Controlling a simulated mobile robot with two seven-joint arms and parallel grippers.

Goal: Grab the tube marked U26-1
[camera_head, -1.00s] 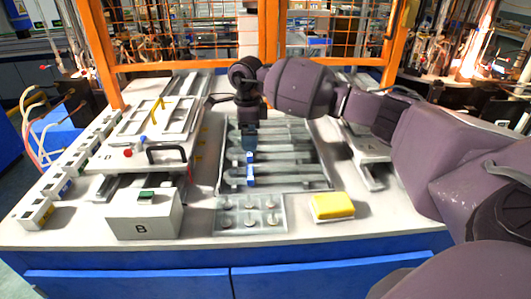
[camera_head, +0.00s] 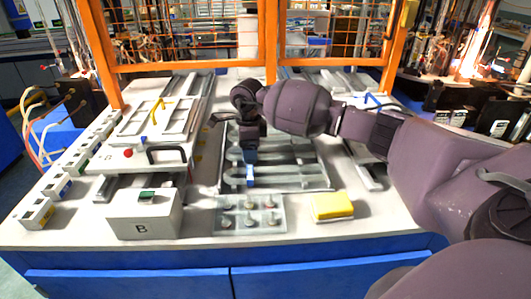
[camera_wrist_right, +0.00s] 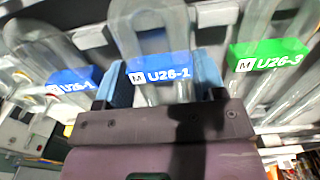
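In the right wrist view, a clear glass tube with a blue label reading U26-1 (camera_wrist_right: 160,68) lies in the middle. My right gripper (camera_wrist_right: 166,78) has its two blue fingers apart, one on each side of this tube, with nothing clamped. I cannot tell how deep the fingers reach beside it. A second blue-labelled tube (camera_wrist_right: 70,80) is at the left, its label partly blurred and seeming to end in 26-1. A green-labelled U26-3 tube (camera_wrist_right: 268,54) is at the right. In the head view, my right gripper (camera_head: 250,167) is low over the tube rack (camera_head: 318,184). My left gripper is out of view.
A metal plate with several round pegs (camera_head: 240,230) and a yellow block (camera_head: 331,206) stand in front of the rack. A grey box marked B (camera_head: 142,226) and a raised fixture with a black handle (camera_head: 168,155) are to the left. Orange-framed mesh (camera_head: 190,66) closes the back.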

